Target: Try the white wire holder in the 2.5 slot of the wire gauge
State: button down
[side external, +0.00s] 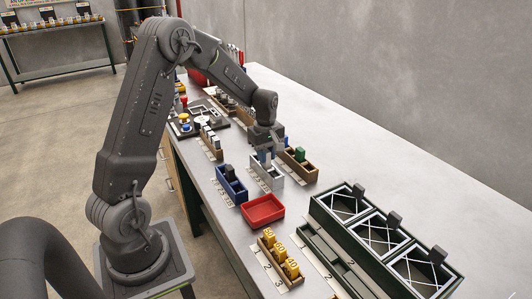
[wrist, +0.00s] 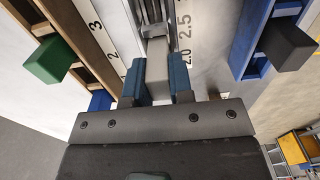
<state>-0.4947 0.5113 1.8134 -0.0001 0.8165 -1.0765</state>
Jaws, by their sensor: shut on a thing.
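My gripper (side external: 265,152) points down over the white tray (side external: 268,174), towards its far end. In the wrist view my gripper (wrist: 157,82) has its two blue fingers closed on the pale grey-white wire holder (wrist: 157,62). The holder sits between the fingers, at or just above the near end of the tray in that view. A strip marked 2.0 and 2.5 (wrist: 185,35) runs along the tray, and the holder is beside the 2.0 mark. I cannot tell if the holder's foot is inside the tray. I cannot make out the wire gauge for certain.
A blue tray (side external: 231,186) with a dark block stands left of the white tray. A wooden tray (side external: 297,166) with a green block (wrist: 50,59) stands on its other side. A red bin (side external: 262,211) lies nearer the camera.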

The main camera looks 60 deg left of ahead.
jog(key=c, duration=0.9)
grip_release()
jog(key=shift+r, duration=0.1)
notch_tip(320, 180, up, 14)
jog(key=shift+f, duration=0.15)
jog(key=s+d+r+m+t, duration=0.2)
jog(key=s+d+r+m, duration=0.1)
jog(key=s+d+m, duration=0.4)
jog(key=s+d+r+m+t, duration=0.25)
jog(key=s+d+m, duration=0.25)
jog(key=d, duration=0.5)
jog(key=s+d+m, duration=0.1)
jog(key=s+m, duration=0.1)
jog(key=s+d+f+m, duration=0.1)
jog(key=s+m, duration=0.1)
jog(key=s, duration=0.1)
jog(key=s+d+m+t, duration=0.1)
jog(key=s+d+m, duration=0.1)
jog(key=s, duration=0.1)
jog(key=shift+s+d+f, duration=0.1)
jog(key=shift+f, duration=0.25)
